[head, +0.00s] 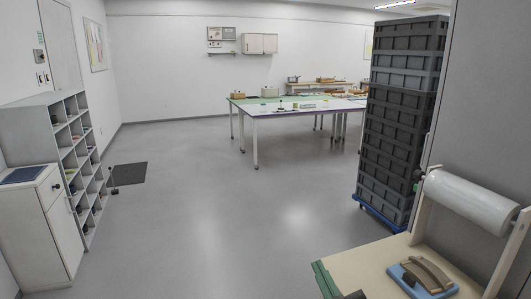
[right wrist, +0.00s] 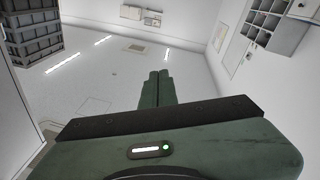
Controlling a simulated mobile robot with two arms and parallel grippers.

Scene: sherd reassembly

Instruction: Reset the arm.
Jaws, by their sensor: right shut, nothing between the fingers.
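My right gripper (head: 319,266) shows at the bottom of the head view as green fingers standing beside the left edge of a pale bench top (head: 385,258). In the right wrist view its two green fingers (right wrist: 155,80) lie side by side, shut, with nothing between them. They point out into open room. My left gripper is not in view.
On the bench, a brown curved piece on a blue base (head: 428,278) lies right of my gripper, before a white roll (head: 472,200) on a wooden stand. Grey crates (head: 398,120) stand stacked behind. Shelves (head: 75,150) line the left wall. Mid-floor is clear to a far table (head: 300,108).

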